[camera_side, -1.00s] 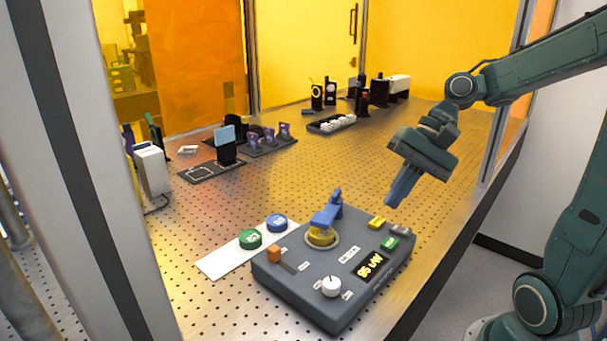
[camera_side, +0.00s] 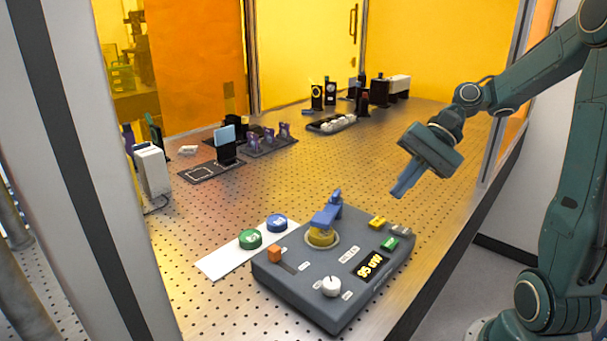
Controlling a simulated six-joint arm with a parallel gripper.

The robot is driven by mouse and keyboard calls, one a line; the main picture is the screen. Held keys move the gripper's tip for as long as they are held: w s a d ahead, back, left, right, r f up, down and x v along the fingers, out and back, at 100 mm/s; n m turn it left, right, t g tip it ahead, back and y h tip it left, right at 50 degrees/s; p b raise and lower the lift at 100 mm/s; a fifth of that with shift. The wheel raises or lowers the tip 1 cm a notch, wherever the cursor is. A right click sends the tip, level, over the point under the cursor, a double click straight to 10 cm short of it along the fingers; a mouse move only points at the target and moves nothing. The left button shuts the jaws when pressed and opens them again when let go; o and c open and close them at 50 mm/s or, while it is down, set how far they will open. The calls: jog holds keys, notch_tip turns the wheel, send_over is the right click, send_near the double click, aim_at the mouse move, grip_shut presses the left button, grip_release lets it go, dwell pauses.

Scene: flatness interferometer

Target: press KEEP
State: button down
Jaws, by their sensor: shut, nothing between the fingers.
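A dark grey control box (camera_side: 310,290) sits at the front of the perforated table. Near its right corner are a green button (camera_side: 389,243), a yellow button (camera_side: 377,222) and a grey button (camera_side: 401,230). Their lettering is too small to read, so I cannot tell which one is KEEP. My gripper (camera_side: 398,194) is shut and empty, its blue fingers pointing down and left. It hangs above the box's right back corner, apart from the buttons.
Green (camera_side: 250,239) and blue (camera_side: 277,223) round pieces lie on a white strip. Optics stand farther back.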

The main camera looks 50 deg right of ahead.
aim_at(394, 240)
jog(key=shift+f, duration=0.15)
jog(key=shift+f, duration=4.2)
jog(key=shift+f, duration=0.9)
jog(key=shift+r, duration=0.9)
jog(key=shift+r, duration=2.5)
